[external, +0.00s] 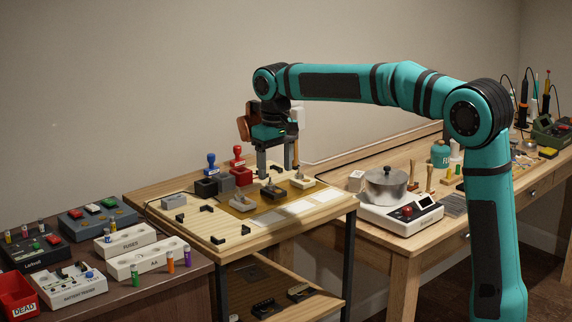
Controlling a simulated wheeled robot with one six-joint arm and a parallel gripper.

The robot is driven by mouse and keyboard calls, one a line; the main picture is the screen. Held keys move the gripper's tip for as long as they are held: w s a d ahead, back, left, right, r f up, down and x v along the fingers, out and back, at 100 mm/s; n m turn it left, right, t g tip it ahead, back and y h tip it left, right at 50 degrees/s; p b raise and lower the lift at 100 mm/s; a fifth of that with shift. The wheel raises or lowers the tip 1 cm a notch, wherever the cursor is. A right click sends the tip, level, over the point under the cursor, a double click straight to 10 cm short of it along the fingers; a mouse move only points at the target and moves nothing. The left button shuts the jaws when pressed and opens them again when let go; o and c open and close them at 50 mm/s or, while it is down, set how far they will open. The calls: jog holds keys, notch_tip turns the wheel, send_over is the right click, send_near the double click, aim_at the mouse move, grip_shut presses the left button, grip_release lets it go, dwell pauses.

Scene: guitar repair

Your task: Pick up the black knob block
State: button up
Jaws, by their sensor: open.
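A small black piece with a raised knob-like top (273,191) sits on the brown mat (233,212) on the wooden work board, between two pale pieces of similar shape. I take it as the black knob block; its detail is too small to be sure. My gripper (276,170) points down just above it, with two grey fingers apart and nothing seen between them. Whether the fingertips reach down beside the piece cannot be told. A plain dark block (205,188) also stands further left, behind the mat.
The pale pieces (242,202) (302,181) stand close on either side. A grey block (224,183), a red block (241,177) and blue (211,165) and red (237,157) stamps stand behind. White cards (295,208) lie in front. A scale (400,217) with a pot (385,186) is at right.

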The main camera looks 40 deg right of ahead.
aim_at(275, 190)
jog(key=shift+a+f, duration=0.15)
jog(key=shift+f, duration=2.55)
jog(key=c, duration=1.1)
jog(key=shift+o, duration=0.2)
jog(key=shift+r, duration=0.15)
